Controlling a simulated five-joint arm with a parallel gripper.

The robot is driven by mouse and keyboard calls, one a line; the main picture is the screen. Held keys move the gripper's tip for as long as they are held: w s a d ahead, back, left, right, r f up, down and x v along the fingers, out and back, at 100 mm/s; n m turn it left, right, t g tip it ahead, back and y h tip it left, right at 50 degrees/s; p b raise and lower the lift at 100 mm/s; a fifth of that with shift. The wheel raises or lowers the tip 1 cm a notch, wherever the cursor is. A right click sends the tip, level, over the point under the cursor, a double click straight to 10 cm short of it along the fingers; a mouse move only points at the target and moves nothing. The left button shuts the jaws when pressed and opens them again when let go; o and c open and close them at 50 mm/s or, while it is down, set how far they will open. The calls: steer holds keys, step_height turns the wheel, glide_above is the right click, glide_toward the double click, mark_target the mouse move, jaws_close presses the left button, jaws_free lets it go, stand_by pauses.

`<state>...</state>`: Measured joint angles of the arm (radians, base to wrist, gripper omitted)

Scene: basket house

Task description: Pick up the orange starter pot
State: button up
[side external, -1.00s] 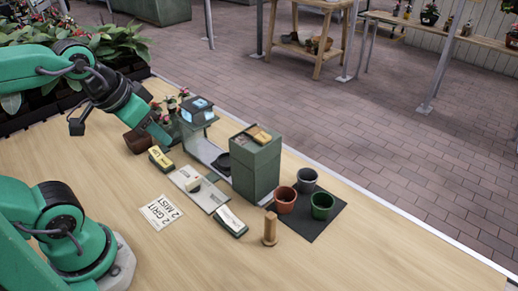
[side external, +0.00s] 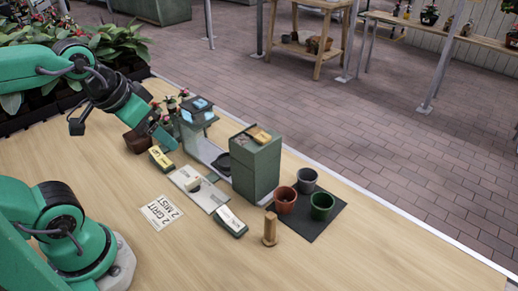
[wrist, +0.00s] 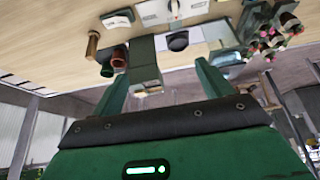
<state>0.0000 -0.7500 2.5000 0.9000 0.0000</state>
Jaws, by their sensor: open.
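The orange starter pot (side external: 286,200) stands upright on a dark mat (side external: 322,224) at the right of the bench in the side view, beside a grey pot (side external: 307,180) and a green pot (side external: 322,206). It also shows, upside down, in the wrist view (wrist: 119,56), left of centre. My gripper (side external: 163,136) is at the left, above the back of the bench, far from the pots and close to small potted flowers. In the wrist view my gripper's two green fingers (wrist: 163,78) are spread with nothing between them.
A tall green box (side external: 256,165) and a device with lit screens (side external: 197,112) stand between my gripper and the pots. The bench front is clear.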

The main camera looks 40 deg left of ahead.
steer(key=shift+r, duration=0.15)
steer(key=w+d+r+g, duration=0.2)
steer(key=w+d+r, duration=0.2)
steer(key=w+r, duration=0.35)
steer(key=g, duration=0.4)
glide_above(285, 197)
step_height(285, 197, down, 24)
steer(key=shift+r, duration=0.1)
stand_by(1.3)
steer(key=shift+f, duration=3.15)
